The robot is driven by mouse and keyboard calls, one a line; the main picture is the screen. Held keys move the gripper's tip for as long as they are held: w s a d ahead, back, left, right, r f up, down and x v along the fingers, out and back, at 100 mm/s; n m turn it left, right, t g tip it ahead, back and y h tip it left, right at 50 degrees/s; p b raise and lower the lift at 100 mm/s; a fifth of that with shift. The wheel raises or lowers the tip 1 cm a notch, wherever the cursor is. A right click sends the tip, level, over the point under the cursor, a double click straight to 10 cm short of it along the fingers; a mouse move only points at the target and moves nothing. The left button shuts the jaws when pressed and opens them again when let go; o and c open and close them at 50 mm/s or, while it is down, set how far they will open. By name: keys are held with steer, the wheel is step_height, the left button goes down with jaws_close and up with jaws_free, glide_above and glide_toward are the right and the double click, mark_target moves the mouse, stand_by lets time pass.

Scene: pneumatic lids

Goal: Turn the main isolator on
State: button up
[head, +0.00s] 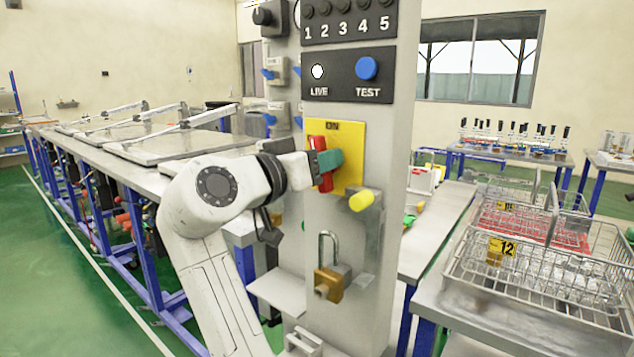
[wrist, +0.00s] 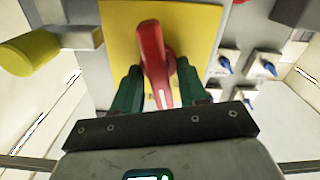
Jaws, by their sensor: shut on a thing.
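The main isolator is a red handle (head: 320,164) on a yellow plate (head: 351,140), mounted on the grey column. The plate carries a dark label at its top edge, close to the upright handle. In the wrist view the red handle (wrist: 154,62) stands between the two green fingers, in front of the yellow plate (wrist: 190,22). My gripper (head: 326,161) is shut on the handle; its green fingers also show in the wrist view (wrist: 154,88). The fingers hide part of the handle in the head view.
A yellow knob (head: 361,200) sticks out below the plate. A brass padlock (head: 332,280) hangs lower on the column. A panel (head: 345,78) with LIVE and TEST is above. Blue-levered valves (head: 275,74) are at left, wire baskets (head: 545,265) at right.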

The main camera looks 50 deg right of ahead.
steer(key=shift+f+m+b, duration=0.2)
steer(key=shift+m+b, duration=0.9)
steer(key=shift+m, duration=0.1)
steer(key=o, duration=0.7)
steer(key=shift+r, duration=0.1)
steer(key=shift+c, duration=0.2)
steer(key=shift+a, duration=0.1)
steer(key=a, duration=1)
steer(key=shift+s+a+b, duration=0.25)
steer(key=shift+a+b, duration=0.05)
steer(key=shift+a, duration=0.1)
